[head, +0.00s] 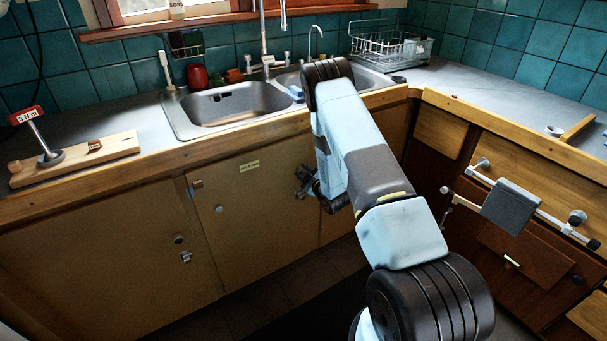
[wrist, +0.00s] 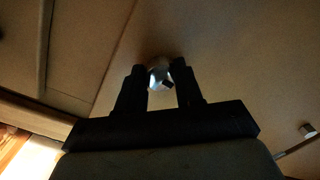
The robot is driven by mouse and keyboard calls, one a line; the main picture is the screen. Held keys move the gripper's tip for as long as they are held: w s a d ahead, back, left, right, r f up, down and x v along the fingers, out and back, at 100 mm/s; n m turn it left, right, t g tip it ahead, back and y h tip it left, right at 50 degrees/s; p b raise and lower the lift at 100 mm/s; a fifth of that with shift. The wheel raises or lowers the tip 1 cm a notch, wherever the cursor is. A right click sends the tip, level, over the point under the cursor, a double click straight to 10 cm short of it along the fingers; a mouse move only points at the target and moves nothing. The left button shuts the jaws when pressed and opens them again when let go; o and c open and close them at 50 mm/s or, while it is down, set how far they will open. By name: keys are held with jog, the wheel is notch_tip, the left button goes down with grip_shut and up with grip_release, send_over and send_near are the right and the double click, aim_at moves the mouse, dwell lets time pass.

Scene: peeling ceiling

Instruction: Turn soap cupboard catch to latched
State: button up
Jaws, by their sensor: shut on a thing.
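My gripper (head: 304,183) is at the front of the cupboards below the sink, with its fingers partly hidden by my arm. In the wrist view its two dark fingers (wrist: 158,68) are on either side of a small shiny metal piece, which looks like the catch (wrist: 157,78), and are shut on it. The catch sits against a tan cupboard front (wrist: 235,65). Shadow and the fingers hide most of its shape, so I cannot tell whether it is latched. A door to the left carries a small yellow label (head: 249,167), too small to read.
The wooden counter edge (head: 240,130) runs above the cupboards. A round knob (head: 219,208) and a wooden block (head: 196,184) are on fronts to the left. The floor (head: 270,290) is clear in front.

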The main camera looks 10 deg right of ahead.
jog(key=shift+f+n, duration=0.15)
jog(key=shift+n, duration=0.15)
jog(key=shift+a, duration=0.1)
jog(key=o, duration=1)
jog(key=shift+o, duration=0.2)
jog(key=v, duration=1.3)
jog(key=shift+s, duration=0.4)
